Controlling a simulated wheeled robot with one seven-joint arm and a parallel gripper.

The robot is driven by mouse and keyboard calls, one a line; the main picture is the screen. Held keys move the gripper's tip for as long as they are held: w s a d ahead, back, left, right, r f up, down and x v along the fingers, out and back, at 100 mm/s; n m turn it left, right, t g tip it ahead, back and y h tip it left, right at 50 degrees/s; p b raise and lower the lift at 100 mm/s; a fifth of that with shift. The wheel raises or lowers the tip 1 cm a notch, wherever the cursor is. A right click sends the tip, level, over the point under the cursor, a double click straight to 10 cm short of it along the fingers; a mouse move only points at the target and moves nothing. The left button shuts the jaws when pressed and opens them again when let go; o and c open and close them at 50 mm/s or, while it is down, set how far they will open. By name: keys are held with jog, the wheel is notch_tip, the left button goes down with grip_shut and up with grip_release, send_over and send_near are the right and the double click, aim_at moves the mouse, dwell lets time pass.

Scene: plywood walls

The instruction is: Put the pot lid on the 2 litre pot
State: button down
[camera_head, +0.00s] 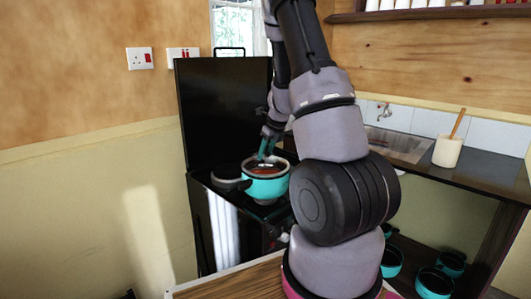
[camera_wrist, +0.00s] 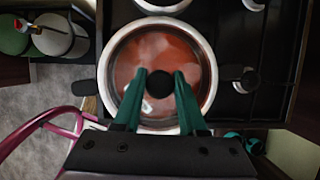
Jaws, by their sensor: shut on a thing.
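The turquoise pot (camera_head: 265,188) stands on the stove in the head view. In the wrist view I look straight down on its round pale rim (camera_wrist: 106,50), with a dark handle at the left. My gripper (camera_head: 266,155) reaches down over the pot. Its teal fingers (camera_wrist: 161,82) are shut on the black knob of the pot lid. The lid (camera_wrist: 160,50) looks like clear glass with a reddish-brown tint showing through, and lies centred within the pot's rim in the wrist view. I cannot tell whether the lid rests on the rim or hangs slightly above it.
A dark round piece (camera_head: 227,175) sits left of the pot on the stove (camera_head: 203,188). The stove's raised black cover (camera_head: 215,110) stands behind. A cream utensil holder (camera_head: 447,151) stands on the right counter. Several turquoise pots (camera_head: 434,283) are on the lower shelf.

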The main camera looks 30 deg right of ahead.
jog(key=shift+f, duration=0.2)
jog(key=shift+c, duration=1.9)
grip_release()
jog(key=shift+r, duration=0.1)
jog(key=v, duration=1.1)
jog(key=s+a+r+n+t+y, duration=0.1)
jog(key=s+a+r+n+y, duration=0.1)
jog(key=s+a+r+n, duration=0.9)
jog(key=s+a+r+n+t, duration=0.1)
jog(key=s+a+r+n, duration=0.2)
jog(key=s+n, duration=0.3)
jog(key=s+a+r+n+h, duration=0.1)
jog(key=s+r+n, duration=0.3)
jog(key=n, duration=0.7)
jog(key=shift+s+a+t, duration=0.4)
jog(key=shift+s+a, duration=0.5)
jog(key=shift+s, duration=0.05)
